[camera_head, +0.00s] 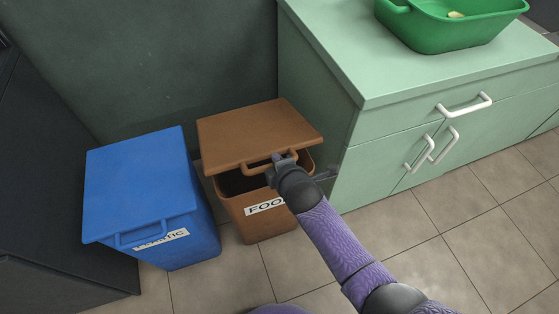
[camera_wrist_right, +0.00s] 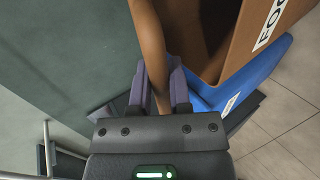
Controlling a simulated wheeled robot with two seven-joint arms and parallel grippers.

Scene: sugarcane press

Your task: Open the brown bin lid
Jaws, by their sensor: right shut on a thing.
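The brown bin (camera_head: 262,222) stands on the floor with a "FOO..." label, partly covered by my right arm. Its brown lid (camera_head: 255,135) is tilted up at the front, and a dark gap shows between lid and bin. My right gripper (camera_head: 283,160) is at the lid's front handle (camera_head: 258,170). In the right wrist view the fingers (camera_wrist_right: 160,88) are shut around the brown handle bar (camera_wrist_right: 150,45), and the bin's open mouth shows beside them. My left gripper is not in view.
A blue bin (camera_head: 140,190) with a closed lid stands close on the left. A green cabinet (camera_head: 330,110) with white handles stands close on the right, with a green tub (camera_head: 440,25) on top. A dark wall is behind. Tiled floor at the front is free.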

